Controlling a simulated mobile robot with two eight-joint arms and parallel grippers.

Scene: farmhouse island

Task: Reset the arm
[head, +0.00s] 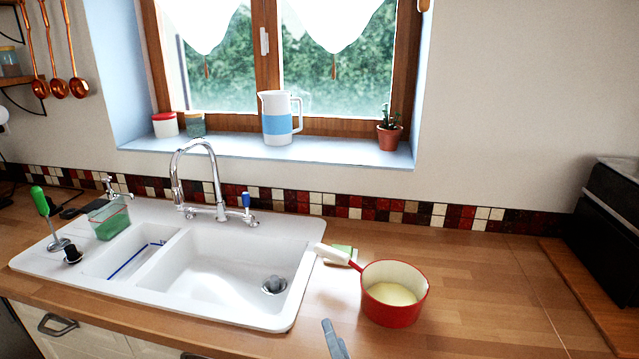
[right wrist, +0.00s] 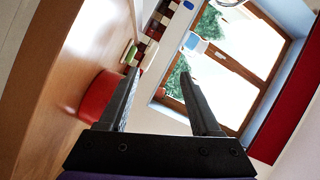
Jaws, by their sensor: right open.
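My right gripper (head: 335,341) shows as a grey finger at the bottom edge of the head view, just left of and nearer than the red saucepan (head: 391,308). In the right wrist view my right gripper (right wrist: 160,73) has its two dark fingers spread with nothing between them. The red pan (right wrist: 98,97) shows partly hidden behind the left finger there. My left gripper is not in view.
A white double sink (head: 226,267) with a chrome tap (head: 219,191) fills the left. A sponge (head: 343,252) lies by the pan handle. A jug (head: 278,118) and a potted plant (head: 389,134) stand on the windowsill. The counter right of the pan (head: 490,290) is clear.

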